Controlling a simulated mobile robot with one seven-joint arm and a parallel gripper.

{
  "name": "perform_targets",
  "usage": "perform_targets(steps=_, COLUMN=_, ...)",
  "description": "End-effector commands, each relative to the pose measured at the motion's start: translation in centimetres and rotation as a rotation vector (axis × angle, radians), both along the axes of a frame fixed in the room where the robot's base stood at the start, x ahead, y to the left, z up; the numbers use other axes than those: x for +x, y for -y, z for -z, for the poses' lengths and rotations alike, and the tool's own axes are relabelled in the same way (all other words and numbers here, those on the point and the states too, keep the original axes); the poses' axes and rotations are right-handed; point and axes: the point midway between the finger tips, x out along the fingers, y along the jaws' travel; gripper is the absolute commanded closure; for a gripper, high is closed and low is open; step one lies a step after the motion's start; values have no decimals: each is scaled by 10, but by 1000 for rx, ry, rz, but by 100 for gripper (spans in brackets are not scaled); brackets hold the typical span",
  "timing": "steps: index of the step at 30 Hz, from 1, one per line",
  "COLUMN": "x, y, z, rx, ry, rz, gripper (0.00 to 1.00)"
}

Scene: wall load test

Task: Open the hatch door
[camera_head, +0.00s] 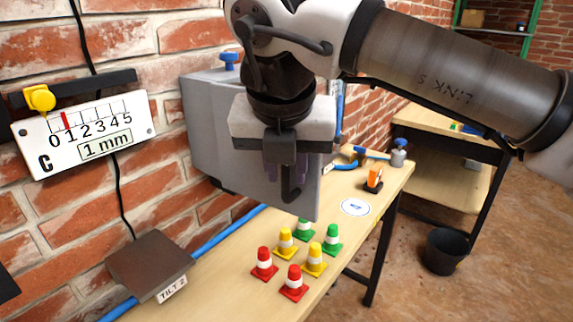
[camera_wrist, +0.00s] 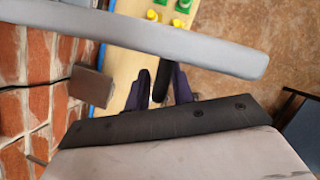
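The hatch is a grey box (camera_head: 208,125) on the brick wall, with a flat front door (camera_head: 308,198). The door looks closed. A dark curved handle (camera_head: 292,190) stands out from the door's front. My gripper (camera_head: 284,172) is in front of the door, its purple fingers at the handle. In the wrist view, my gripper's fingers (camera_wrist: 161,88) stand apart with the black handle (camera_wrist: 162,78) between them. A gap shows on the left side of the handle; contact on the right is unclear. The door's grey edge (camera_wrist: 200,45) crosses the wrist view. My wrist hides part of the door.
Below is a wooden table (camera_head: 225,285) with several small red, yellow and green cones (camera_head: 294,282). A brown tilted block (camera_head: 150,263) and a gauge plate (camera_head: 85,138) are on the left. Tools (camera_head: 372,153) lie at the table's far end. A black bin (camera_head: 445,250) stands on the floor.

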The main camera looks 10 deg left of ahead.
Motion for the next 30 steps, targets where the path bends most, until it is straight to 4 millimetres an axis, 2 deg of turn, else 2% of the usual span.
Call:
perform_targets(steps=10, x=0, y=0, z=0, rx=2, ry=0, rz=1, gripper=67)
perform_targets(steps=14, x=-3, y=0, z=-9, rx=4, ry=1, rz=1, gripper=67)
perform_targets(steps=17, x=-9, y=0, z=-24, rx=5, ry=0, rz=-1, gripper=67)
perform_targets(steps=27, x=-40, y=3, z=-101, rx=6, ry=0, rz=-5, gripper=67)
perform_targets(steps=30, x=-46, y=5, z=-117, rx=1, ry=0, rz=1, gripper=67)
